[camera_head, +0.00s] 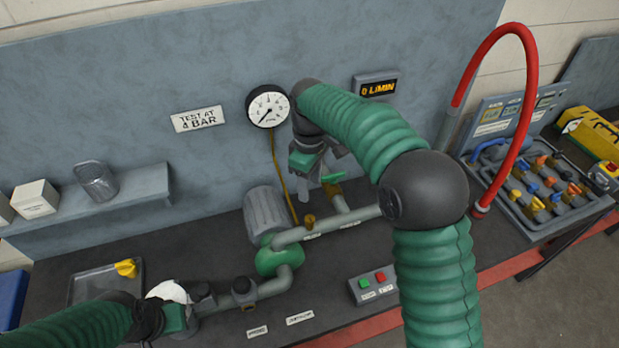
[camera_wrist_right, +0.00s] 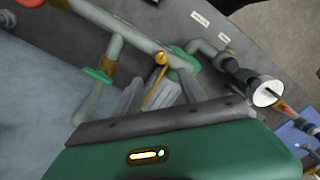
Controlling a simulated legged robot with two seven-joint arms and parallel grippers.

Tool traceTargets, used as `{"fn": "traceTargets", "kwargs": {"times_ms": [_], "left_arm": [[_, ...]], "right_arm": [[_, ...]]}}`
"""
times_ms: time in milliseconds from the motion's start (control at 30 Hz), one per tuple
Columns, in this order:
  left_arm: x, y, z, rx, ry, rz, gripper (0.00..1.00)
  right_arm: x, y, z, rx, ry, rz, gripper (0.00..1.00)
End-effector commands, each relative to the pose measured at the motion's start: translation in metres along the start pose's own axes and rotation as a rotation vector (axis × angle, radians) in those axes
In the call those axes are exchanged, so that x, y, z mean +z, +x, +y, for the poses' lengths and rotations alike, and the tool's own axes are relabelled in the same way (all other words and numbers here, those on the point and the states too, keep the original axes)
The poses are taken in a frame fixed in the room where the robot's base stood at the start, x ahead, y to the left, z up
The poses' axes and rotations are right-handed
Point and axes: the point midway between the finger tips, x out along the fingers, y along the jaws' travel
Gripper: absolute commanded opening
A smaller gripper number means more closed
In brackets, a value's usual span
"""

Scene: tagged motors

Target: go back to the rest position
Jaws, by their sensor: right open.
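My right gripper (camera_head: 312,168) hangs in front of the wall panel, above the pipework and below the dial gauge (camera_head: 268,106). In the right wrist view its two fingers (camera_wrist_right: 158,92) are apart with nothing held between them. The brass knob (camera_wrist_right: 161,58) and thin brass tube show beyond the gap. A green valve handle (camera_head: 333,178) lies close to the right gripper in the head view; it also shows in the wrist view (camera_wrist_right: 98,75). My left gripper (camera_head: 182,318) is at the lower left, beside a white round part (camera_head: 168,292) at the pipe's end; its fingers are mostly hidden.
A green pump (camera_head: 279,262) with a grey motor (camera_head: 267,212) stands on the dark bench. A button box (camera_head: 373,285) is at the front. A red hose (camera_head: 530,90) arches at right beside a tray of coloured fittings (camera_head: 535,195). A shelf (camera_head: 130,195) projects at left.

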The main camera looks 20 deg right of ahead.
Motion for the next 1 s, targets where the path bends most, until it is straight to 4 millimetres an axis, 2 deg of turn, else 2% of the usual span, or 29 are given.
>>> {"fn": "traceTargets", "kwargs": {"times_ms": [100,200,700,767,867,1000], "left_arm": [[0.001,0.003,0.0,0.0,0.0,0.0,0.0],[0.001,0.003,0.0,0.0,0.0,0.0,0.0],[0.001,0.004,0.0,0.0,0.0,0.0,0.0],[0.002,0.007,0.0,0.0,0.0,0.0,0.0],[0.004,0.018,0.0,0.0,0.0,0.0,0.0],[0.009,0.039,0.0,0.0,0.0,0.0,0.0]], "right_arm": [[-0.001,-0.022,0.001,0.001,0.0,0.002,0.49],[-0.001,-0.032,0.0,-0.001,0.0,0.001,0.49],[0.0,-0.033,-0.001,0.0,0.003,0.0,0.49],[0.003,-0.026,-0.003,0.003,0.021,0.001,0.49],[0.017,0.001,-0.015,0.023,0.105,0.018,0.49],[0.06,0.059,-0.047,0.063,0.324,0.074,0.49]]}}
